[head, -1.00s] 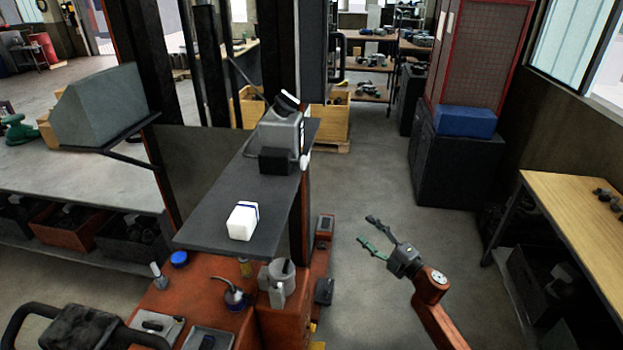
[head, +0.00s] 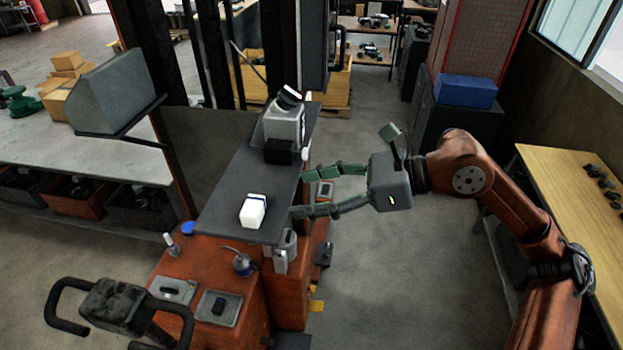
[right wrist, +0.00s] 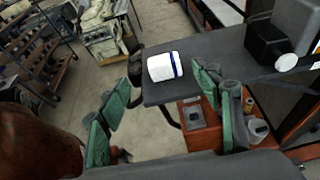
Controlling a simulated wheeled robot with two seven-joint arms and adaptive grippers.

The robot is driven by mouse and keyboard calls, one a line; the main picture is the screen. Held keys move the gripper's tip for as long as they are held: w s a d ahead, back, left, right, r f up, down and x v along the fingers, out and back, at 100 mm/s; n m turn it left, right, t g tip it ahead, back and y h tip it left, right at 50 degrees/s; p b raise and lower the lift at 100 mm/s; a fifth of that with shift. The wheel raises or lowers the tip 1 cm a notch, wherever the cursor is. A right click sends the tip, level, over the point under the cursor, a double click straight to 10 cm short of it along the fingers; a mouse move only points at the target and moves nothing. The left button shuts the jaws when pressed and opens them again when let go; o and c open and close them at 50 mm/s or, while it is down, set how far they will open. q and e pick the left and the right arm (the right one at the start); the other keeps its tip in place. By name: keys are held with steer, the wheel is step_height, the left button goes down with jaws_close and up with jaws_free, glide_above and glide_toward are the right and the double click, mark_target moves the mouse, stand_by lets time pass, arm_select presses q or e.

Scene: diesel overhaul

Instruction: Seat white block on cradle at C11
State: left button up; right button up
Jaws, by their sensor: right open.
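The white block (head: 253,211) with a dark blue band lies near the front end of a dark shelf plate (head: 226,203). In the right wrist view the white block (right wrist: 160,68) appears ahead, between the fingers. My right gripper (head: 303,194) is open and empty, its green fingers reaching left to the plate's right edge, a little right of the block. It does not touch the block. I cannot make out a cradle or a C11 mark. My left gripper is not in view.
A grey device (head: 283,127) with a black box in front stands farther back on the plate. Below is an orange machine body (head: 240,308) with an oil can (head: 243,264) and small trays. Open floor (head: 390,275) lies right of it.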

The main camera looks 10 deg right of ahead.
mark_target(261, 207)
steer(key=x, duration=0.2)
steer(key=f+x, duration=0.1)
steer(key=x, duration=0.2)
steer(key=p+x, duration=0.1)
steer(key=x, duration=0.2)
steer(key=shift+s+d+f, duration=0.1)
steer(key=shift+d+f, duration=0.2)
steer(key=shift+f, duration=0.15)
steer(key=b+x, duration=0.1)
steer(key=x, duration=0.2)
steer(key=shift+a+f+b, duration=0.2)
steer(key=shift+b, duration=0.1)
steer(key=shift+w+a+f, duration=0.15)
steer(key=shift+w+a, duration=0.25)
steer(key=shift+a, duration=0.2)
steer(key=c, duration=1)
steer(key=shift+r, duration=1.55)
